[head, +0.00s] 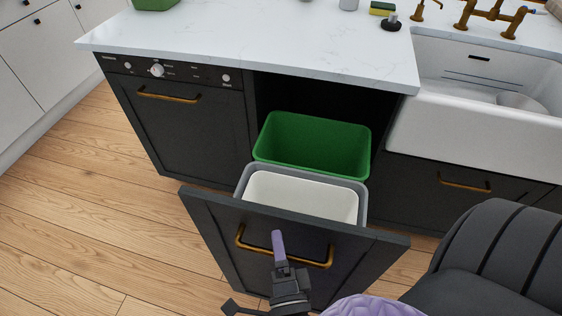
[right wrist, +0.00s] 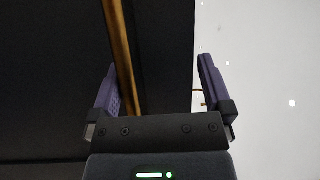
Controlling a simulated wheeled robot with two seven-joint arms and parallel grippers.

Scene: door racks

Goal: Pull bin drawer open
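The bin drawer (head: 215,225) has a dark front and stands pulled out from under the counter in the head view. It holds a green bin (head: 313,140) at the back and a white bin with a grey rim (head: 300,195) in front. Its brass handle (head: 310,263) is on the front panel. My right gripper (head: 279,243) is at the handle. In the right wrist view the fingers of my right gripper (right wrist: 158,70) are apart, with the handle bar (right wrist: 122,55) between them, close to the left finger. My left gripper is not in view.
A dark appliance front (head: 180,125) with knobs and a brass handle is left of the drawer. A white sink (head: 470,120) is at the right. The white countertop (head: 250,40) overhangs the cabinet. Wooden floor (head: 80,220) is clear at the left.

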